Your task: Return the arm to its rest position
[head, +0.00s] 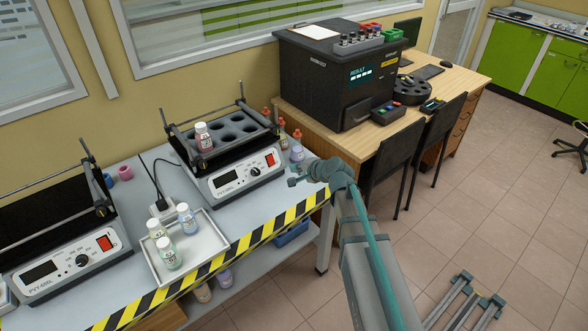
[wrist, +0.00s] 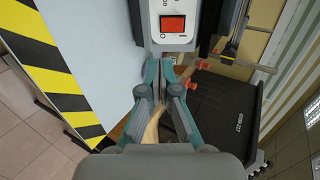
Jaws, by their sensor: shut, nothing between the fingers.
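My arm (head: 366,255) reaches up from the bottom of the head view, over the floor beside the bench's striped front edge. My gripper (head: 293,181) is at the arm's far end, by the right end of the bench. In the wrist view my gripper (wrist: 165,78) has its teal fingers close together, with nothing between them. A shaker (head: 234,176) with a red switch is left of the gripper; its switch (wrist: 172,23) shows just beyond the fingertips in the wrist view. I cannot tell the gap to it.
A vial (head: 203,138) stands in the shaker rack. Several vials stand on a white tray (head: 207,244). Bottles with red tops (head: 297,147) stand right of the shaker. A black analyzer (head: 322,88) is on the wooden desk, with chairs (head: 398,158) in front. Open floor lies to the right.

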